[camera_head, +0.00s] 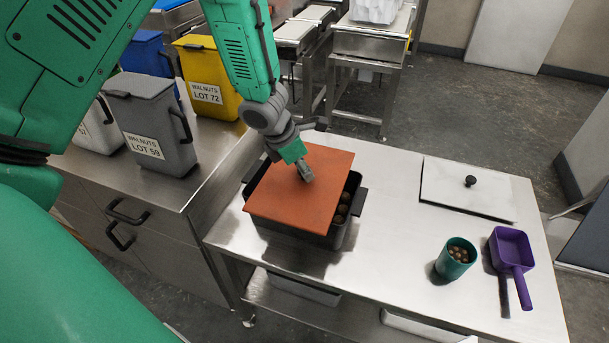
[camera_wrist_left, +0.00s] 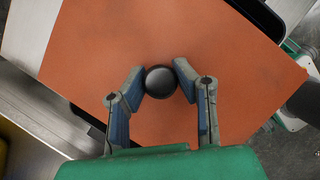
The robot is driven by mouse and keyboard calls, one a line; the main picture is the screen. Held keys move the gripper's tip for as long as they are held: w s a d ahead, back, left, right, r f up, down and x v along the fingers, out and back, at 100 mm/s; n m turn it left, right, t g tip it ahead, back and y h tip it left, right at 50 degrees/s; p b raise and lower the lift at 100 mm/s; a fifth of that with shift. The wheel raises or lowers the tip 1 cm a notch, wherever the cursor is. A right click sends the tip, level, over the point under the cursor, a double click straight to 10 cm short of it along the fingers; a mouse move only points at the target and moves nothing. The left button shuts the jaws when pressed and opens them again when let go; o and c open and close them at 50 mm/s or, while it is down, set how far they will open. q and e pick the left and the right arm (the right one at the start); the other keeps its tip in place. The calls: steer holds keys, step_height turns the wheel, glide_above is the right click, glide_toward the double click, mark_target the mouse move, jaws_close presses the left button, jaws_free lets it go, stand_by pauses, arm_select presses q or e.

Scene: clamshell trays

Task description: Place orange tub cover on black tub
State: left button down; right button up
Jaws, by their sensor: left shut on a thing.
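The orange tub cover (camera_head: 305,197) is a flat square panel over the black tub (camera_head: 347,228) on the steel table. It sits askew, and the tub's right part shows uncovered, with brown walnuts inside. My left gripper (camera_head: 305,171) is over the cover. In the left wrist view, the gripper (camera_wrist_left: 160,80) is shut on the round black knob (camera_wrist_left: 160,82) of the cover (camera_wrist_left: 215,50). A dark tub edge (camera_wrist_left: 258,16) shows beyond the cover there. I cannot tell whether the cover touches the rim. My right gripper is not in view.
A white lid with a black knob (camera_head: 467,190) lies at the table's right. A green cup of walnuts (camera_head: 456,258) and a purple scoop (camera_head: 510,250) stand in front of it. Grey (camera_head: 155,130), yellow (camera_head: 208,78) and blue (camera_head: 147,55) bins stand on the left counter.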

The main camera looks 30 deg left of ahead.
arm_select(q)
steer(key=shift+w+f, duration=0.1)
steer(key=shift+f, duration=0.25)
steer(key=shift+f, duration=0.1)
steer(key=c, duration=1.7)
jaws_free()
steer(key=shift+f, duration=0.1)
steer(key=o, duration=0.4)
